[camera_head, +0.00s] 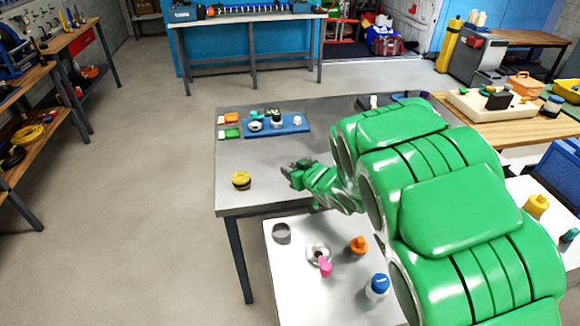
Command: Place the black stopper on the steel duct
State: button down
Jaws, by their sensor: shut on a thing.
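My gripper (293,174) is at the end of my green arm, above the grey table. It is shut on a small dark thing that looks like the black stopper, though the dark fingers and the small size blur its outline. A short grey round piece (282,233) stands on the white table in front, below and left of my gripper. A shiny silver round piece (318,252) with a pink-handled item (325,267) is right of it. I cannot tell for sure which of these two is the steel duct. My gripper is apart from both.
A yellow and black round item (241,180) sits on the grey table (240,204), left of my gripper. A blue tray (290,128) with small parts lies behind. An orange bottle (358,245) and a blue-capped jar (377,287) stand on the white table (300,300).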

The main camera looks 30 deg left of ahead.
jog(key=shift+s+d+r, duration=0.35)
jog(key=shift+s+d, duration=0.15)
